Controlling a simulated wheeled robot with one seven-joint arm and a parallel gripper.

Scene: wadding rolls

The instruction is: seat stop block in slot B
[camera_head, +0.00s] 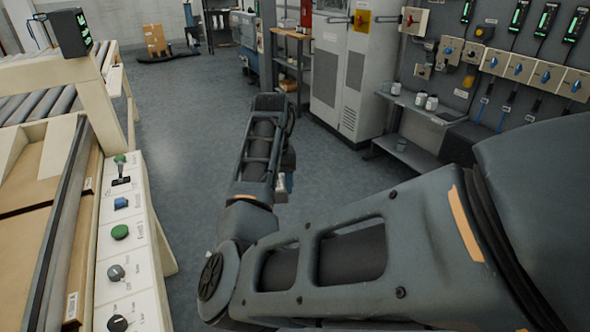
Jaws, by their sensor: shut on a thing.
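I cannot make out the stop block or slot B in the head view. My arm fills the right and middle of the picture. Its forearm reaches away from the elbow over the open floor, to the right of the control panel. My gripper's fingers do not show; the far end of the arm hides whatever is beneath it. A small pale metallic part shows beside the forearm, too small to identify.
A cream machine with a button panel (127,247) stands at left, with brown boards (27,235) and rollers (38,104) beside it. A grey cabinet (347,75), a shelf (419,105) with jars and a wall of switches stand behind. The grey floor (195,115) between is clear.

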